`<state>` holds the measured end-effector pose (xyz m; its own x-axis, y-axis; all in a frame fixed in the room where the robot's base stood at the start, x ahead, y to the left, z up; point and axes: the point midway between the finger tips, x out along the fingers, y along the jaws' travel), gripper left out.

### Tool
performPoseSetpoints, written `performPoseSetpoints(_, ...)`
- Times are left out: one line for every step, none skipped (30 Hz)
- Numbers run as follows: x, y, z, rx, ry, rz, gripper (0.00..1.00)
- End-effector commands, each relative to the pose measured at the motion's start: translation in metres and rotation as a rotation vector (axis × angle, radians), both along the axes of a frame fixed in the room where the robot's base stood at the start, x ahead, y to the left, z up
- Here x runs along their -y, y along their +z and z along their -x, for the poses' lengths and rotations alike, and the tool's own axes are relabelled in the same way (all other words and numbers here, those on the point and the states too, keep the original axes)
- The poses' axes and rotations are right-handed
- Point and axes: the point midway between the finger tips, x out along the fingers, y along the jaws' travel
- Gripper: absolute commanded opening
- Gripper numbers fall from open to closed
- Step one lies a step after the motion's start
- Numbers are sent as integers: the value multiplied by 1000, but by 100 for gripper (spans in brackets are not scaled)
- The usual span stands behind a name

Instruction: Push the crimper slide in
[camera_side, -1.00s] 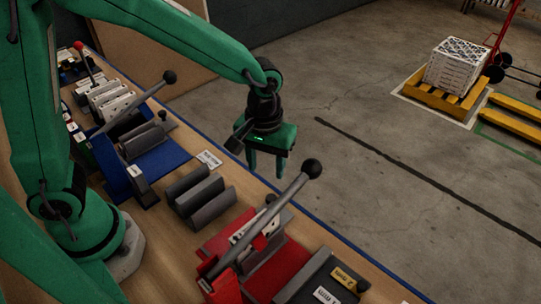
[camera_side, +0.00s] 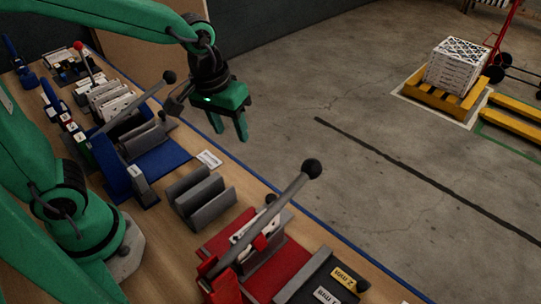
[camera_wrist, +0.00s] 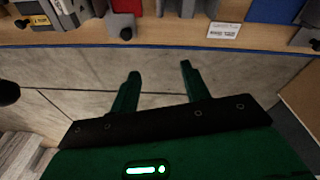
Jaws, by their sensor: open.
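My gripper (camera_side: 229,128) is open and empty, hanging over the bench's far edge beyond the blue lever device. Its two green fingers also show apart in the wrist view (camera_wrist: 160,72), with only floor between them. The blue lever device (camera_side: 163,160) has a long grey lever with a black ball knob (camera_side: 169,77) and a grey block at its bed. The red lever device (camera_side: 275,272) has a similar raised lever with a black knob (camera_side: 312,168) and a white part by its red clamp. I cannot tell which is the crimper, nor make out its slide.
A grey ridged holder (camera_side: 205,200) stands between the two devices, with a white label card (camera_side: 209,159) beyond it. A rack of white pieces (camera_side: 112,100) and a red-knobbed lever (camera_side: 79,46) stand at the far left. Open floor lies beyond the bench's blue edge.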

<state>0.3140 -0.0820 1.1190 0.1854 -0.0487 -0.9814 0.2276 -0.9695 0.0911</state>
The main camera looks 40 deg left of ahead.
Motion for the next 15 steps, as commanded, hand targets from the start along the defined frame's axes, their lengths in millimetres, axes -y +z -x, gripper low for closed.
performPoseSetpoints(-4, 3, 3, 11, -4, 0, 46)
performPoseSetpoints(-6, 5, 4, 16, -7, 0, 46)
performPoseSetpoints(-9, 7, 6, 23, -13, -2, 46)
performPoseSetpoints(-11, 9, 7, 30, -16, -2, 46)
performPoseSetpoints(-12, 11, 8, 35, -21, -3, 46)
performPoseSetpoints(-15, 13, 10, 43, -27, -4, 46)
performPoseSetpoints(-17, 14, 12, 48, -30, -5, 46)
performPoseSetpoints(-19, 16, 13, 53, -34, -6, 46)
performPoseSetpoints(-22, 18, 15, 62, -39, -8, 46)
performPoseSetpoints(-23, 19, 17, 68, -43, -9, 46)
performPoseSetpoints(-25, 21, 18, 73, -47, -10, 46)
performPoseSetpoints(-28, 23, 20, 81, -53, -12, 46)
performPoseSetpoints(-30, 24, 22, 86, -56, -14, 46)
performPoseSetpoints(-31, 25, 23, 91, -60, -16, 46)
performPoseSetpoints(-34, 27, 26, 100, -66, -18, 46)
